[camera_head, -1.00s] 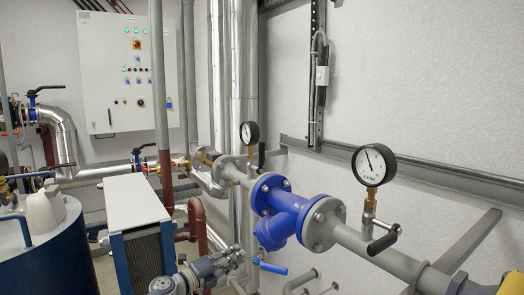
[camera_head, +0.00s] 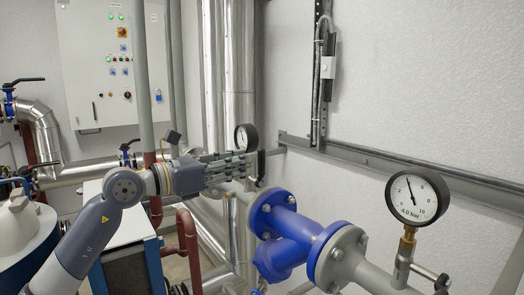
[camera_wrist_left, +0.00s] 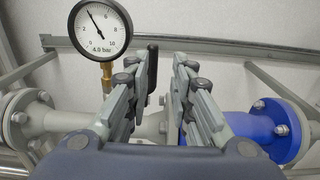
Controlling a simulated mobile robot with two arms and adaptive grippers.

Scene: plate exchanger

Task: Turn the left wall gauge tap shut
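The left wall gauge (camera_head: 246,137) is a round white dial with a black rim on the grey pipe, and it also shows in the left wrist view (camera_wrist_left: 100,29). Its tap has a black lever handle (camera_wrist_left: 152,68) that stands upright in the wrist view, and its dark handle (camera_head: 261,167) shows at the fingertips in the head view. My left gripper (camera_head: 250,168) reaches in from the left, just below the gauge. In the wrist view its fingers (camera_wrist_left: 160,75) are apart, with the handle in the gap near the left finger. Contact cannot be told. My right gripper is out of view.
A second gauge (camera_head: 417,198) with its own tap handle (camera_head: 442,284) stands nearer at the right. A blue flanged valve body (camera_head: 285,235) sits on the pipe between them. A control cabinet (camera_head: 85,75) hangs behind my arm. A wall rail (camera_head: 400,172) runs behind the pipe.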

